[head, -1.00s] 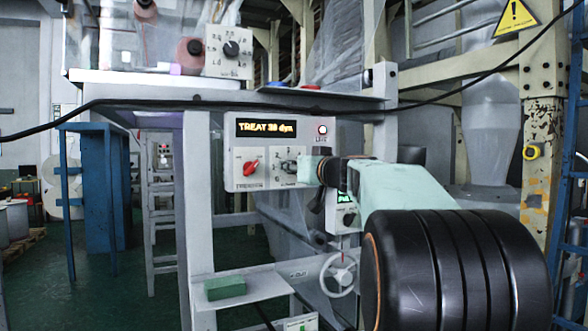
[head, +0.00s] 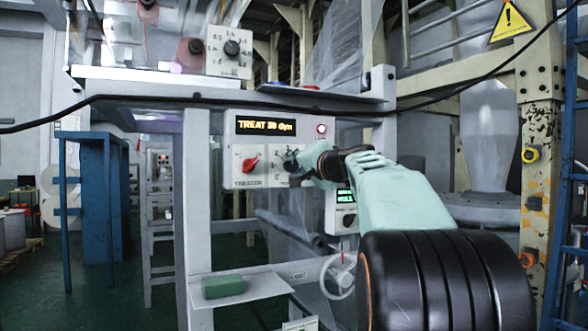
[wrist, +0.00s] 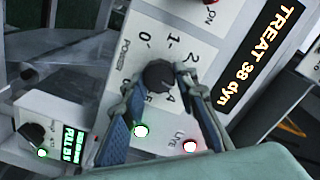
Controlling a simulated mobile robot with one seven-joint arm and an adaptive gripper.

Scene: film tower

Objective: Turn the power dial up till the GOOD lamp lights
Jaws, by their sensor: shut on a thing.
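The white control panel (head: 268,148) stands in the middle of the head view; its amber display (head: 266,126) appears to read TREAT 38 dyn, clearer in the wrist view (wrist: 263,58). The black power dial (wrist: 158,75) has a numbered scale, part of it hidden. My gripper (wrist: 159,79) is shut on the dial, one finger on each side; the head view shows it (head: 293,162) at the panel. A red-lit lamp (wrist: 190,147) is marked LIVE. Beside it a lamp (wrist: 141,131) glows white with a green edge; its label is hidden, so I cannot tell if it is GOOD.
A red knob (head: 250,164) sits left of the dial. A smaller box with a green screen (head: 345,196) is below right. A shelf (head: 262,285) with a green block (head: 223,287) and a handwheel (head: 340,275) are lower down. A dark cable (head: 150,99) crosses above.

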